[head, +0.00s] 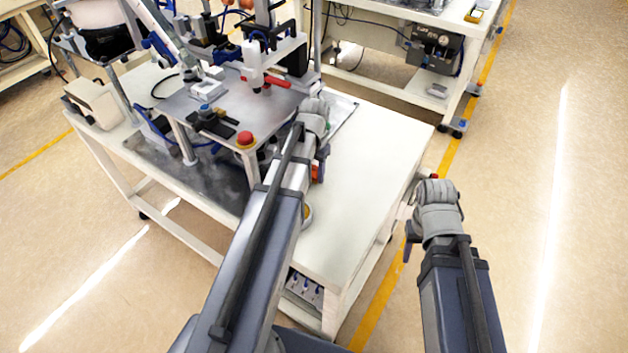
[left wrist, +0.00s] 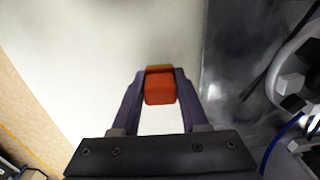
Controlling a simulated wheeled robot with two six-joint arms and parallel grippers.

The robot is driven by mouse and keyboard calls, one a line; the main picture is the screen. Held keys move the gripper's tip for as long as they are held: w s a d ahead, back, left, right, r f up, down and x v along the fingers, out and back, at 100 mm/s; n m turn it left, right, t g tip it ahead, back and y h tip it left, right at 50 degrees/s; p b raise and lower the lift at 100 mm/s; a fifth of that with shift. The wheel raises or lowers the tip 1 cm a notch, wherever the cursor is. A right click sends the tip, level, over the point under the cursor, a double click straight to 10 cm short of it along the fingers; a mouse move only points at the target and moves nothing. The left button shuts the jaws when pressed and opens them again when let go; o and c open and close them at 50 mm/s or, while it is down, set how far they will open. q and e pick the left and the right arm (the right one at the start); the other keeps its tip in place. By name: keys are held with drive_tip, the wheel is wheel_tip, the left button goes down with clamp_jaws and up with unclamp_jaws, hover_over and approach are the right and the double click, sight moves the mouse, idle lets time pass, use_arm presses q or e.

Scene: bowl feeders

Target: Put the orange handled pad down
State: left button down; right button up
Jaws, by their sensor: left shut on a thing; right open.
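The orange handled pad (left wrist: 160,90) is between the two purple fingers of my left gripper (left wrist: 158,88), which is shut on it. In the left wrist view its orange-red block shows at the fingertips, with the white table top (left wrist: 120,45) behind it. I cannot tell whether it touches the table. In the head view only a small orange part of the pad (head: 317,172) shows beside the left gripper (head: 321,160); my arm hides the rest. My right gripper (head: 408,245) is open, off the table's right side, and its fingers are mostly hidden.
A machine on a raised grey plate (head: 180,105) with a red button (head: 245,139) stands left of my left gripper. The table's white top (head: 375,140) is clear to the right. A round yellowish thing (head: 306,214) is partly behind my left arm. Another bench (head: 400,35) stands behind.

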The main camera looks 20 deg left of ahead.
sight(314, 167)
use_arm(q)
drive_tip(key=shift+f, duration=0.75)
use_arm(e)
drive_tip(key=shift+f, duration=0.7)
use_arm(q)
drive_tip(key=shift+f+b, duration=0.2)
drive_tip(key=shift+b, duration=0.25)
drive_tip(key=shift+c, duration=2.1)
unclamp_jaws()
drive_tip(key=shift+r, duration=0.1)
use_arm(e)
drive_tip(key=shift+f, duration=0.15)
use_arm(q)
drive_tip(key=shift+r, duration=0.15)
wheel_tip(314, 167, up, 12)
drive_tip(key=p, duration=1.2)
drive_tip(key=shift+p, duration=0.3)
drive_tip(key=s+d+m, duration=0.1)
drive_tip(key=s+d, duration=0.6)
drive_tip(key=d, duration=0.3)
drive_tip(key=s+d+m+y, duration=0.1)
drive_tip(key=s+d, duration=0.5)
drive_tip(key=d, duration=0.5)
drive_tip(key=shift+s+d, duration=0.2)
drive_tip(key=shift+s, duration=0.15)
use_arm(e)
wheel_tip(314, 167, up, 12)
